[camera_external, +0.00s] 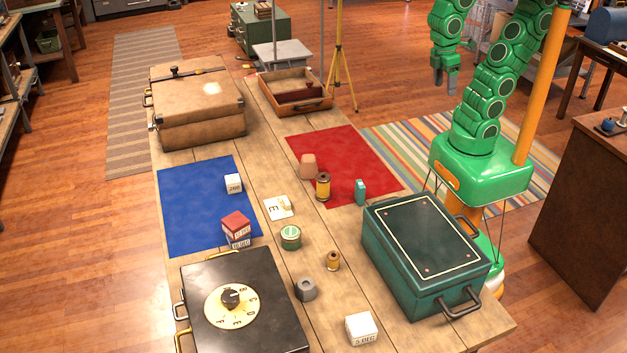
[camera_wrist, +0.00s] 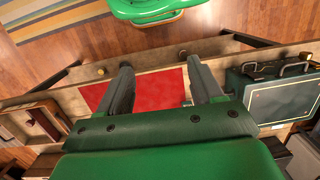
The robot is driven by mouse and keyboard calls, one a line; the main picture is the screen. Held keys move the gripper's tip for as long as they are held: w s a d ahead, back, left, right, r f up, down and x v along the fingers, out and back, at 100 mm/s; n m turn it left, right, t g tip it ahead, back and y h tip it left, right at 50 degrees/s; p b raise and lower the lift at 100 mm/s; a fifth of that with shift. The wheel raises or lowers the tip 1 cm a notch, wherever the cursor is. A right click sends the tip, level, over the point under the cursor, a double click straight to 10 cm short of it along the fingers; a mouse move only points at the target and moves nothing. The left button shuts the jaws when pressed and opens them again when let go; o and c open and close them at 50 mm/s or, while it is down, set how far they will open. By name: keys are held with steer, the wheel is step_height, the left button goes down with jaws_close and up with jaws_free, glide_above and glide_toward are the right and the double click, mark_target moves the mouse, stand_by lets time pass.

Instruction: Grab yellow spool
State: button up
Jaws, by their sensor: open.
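A larger yellow spool (camera_external: 323,187) with dark ends stands upright on the red cloth (camera_external: 360,160), near its front edge. A smaller yellow-brown spool (camera_external: 333,261) stands on the bare table nearer the camera. My gripper (camera_external: 445,82) hangs in the air beyond the table's right side, far from both spools. In the wrist view my gripper (camera_wrist: 160,80) has its two fingers wide apart with nothing between them. The red cloth (camera_wrist: 158,90) shows between and beside the fingers there. I cannot make out either spool in the wrist view.
A terracotta pot (camera_external: 308,166) and a teal block (camera_external: 360,192) flank the larger spool. A green case (camera_external: 425,250) stands at the table's right, a tan suitcase (camera_external: 200,105) at far left. A green tin (camera_external: 291,237) and white card (camera_external: 279,207) lie nearby.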

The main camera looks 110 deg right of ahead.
mark_target(333, 259)
steer(key=w+a+r+m+t+y, duration=0.15)
steer(key=w+a+m+y, duration=0.25)
steer(key=w+a, duration=0.65)
steer(key=w+a+r+m+t+y, duration=0.15)
steer(key=w+a+m+y, duration=0.3)
steer(key=w+a, duration=0.6)
steer(key=w+a+f+m+t+y, duration=0.1)
steer(key=w+m+t+y, duration=0.1)
steer(key=w+m, duration=0.6)
steer(key=w+a+m+t+y, duration=0.1)
steer(key=w+a+m+t, duration=0.3)
steer(key=w, duration=0.9)
steer(key=w+d+f+m, duration=0.1)
steer(key=f, duration=0.9)
steer(key=w+d+f+m, duration=0.1)
steer(key=f, duration=0.8)
steer(key=w+d+f+m, duration=0.1)
steer(key=f, duration=0.9)
steer(key=shift+d+f+m+h, duration=0.1)
steer(key=shift+f+m+h, duration=0.15)
steer(key=shift+f+m, duration=0.1)
steer(key=shift+x, duration=1.35)
steer(key=x, duration=0.4)
steer(key=shift+s+f, duration=0.1)
steer(key=shift+f, duration=0.1)
steer(key=shift+w+a+f, duration=0.15)
steer(key=shift+w+a, duration=0.15)
steer(key=shift+a, duration=0.15)
